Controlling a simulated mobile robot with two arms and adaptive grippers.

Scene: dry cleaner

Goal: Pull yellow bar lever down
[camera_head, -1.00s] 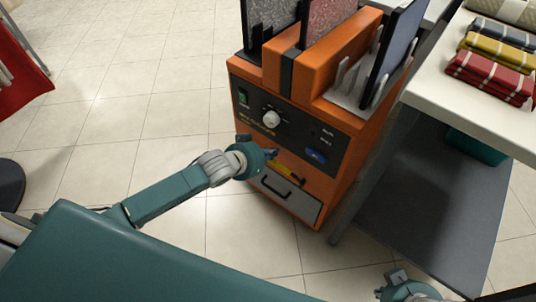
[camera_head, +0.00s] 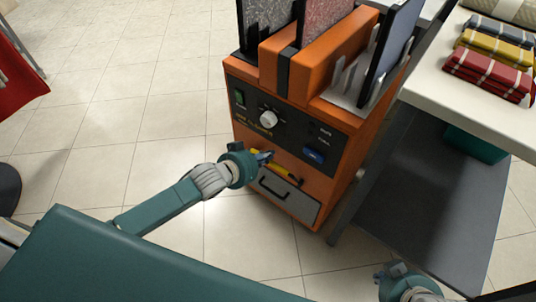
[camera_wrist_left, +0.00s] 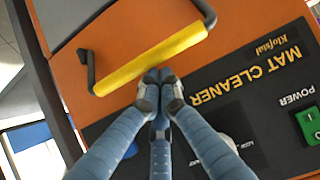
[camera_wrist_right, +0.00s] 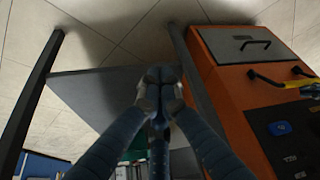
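The yellow bar lever (camera_head: 285,171) is on the front of the orange mat cleaner (camera_head: 325,185), between the black control panel and the grey drawer. In the left wrist view the bar (camera_wrist_left: 150,57) spans two black side arms. My left gripper (camera_head: 267,156) is at the bar's left end in the head view. In its wrist view its fingertips (camera_wrist_left: 157,77) are together at the bar's edge; I cannot tell if they touch it. My right gripper (camera_head: 382,276) is low at the right; its fingertips (camera_wrist_right: 160,76) are together and empty, away from the lever (camera_wrist_right: 285,81).
Mats stand in the rack on top of the machine. A white-topped table (camera_head: 480,95) with folded cloths (camera_head: 490,72) and a dark lower shelf (camera_head: 425,220) stands close on the right. The tiled floor to the left is open.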

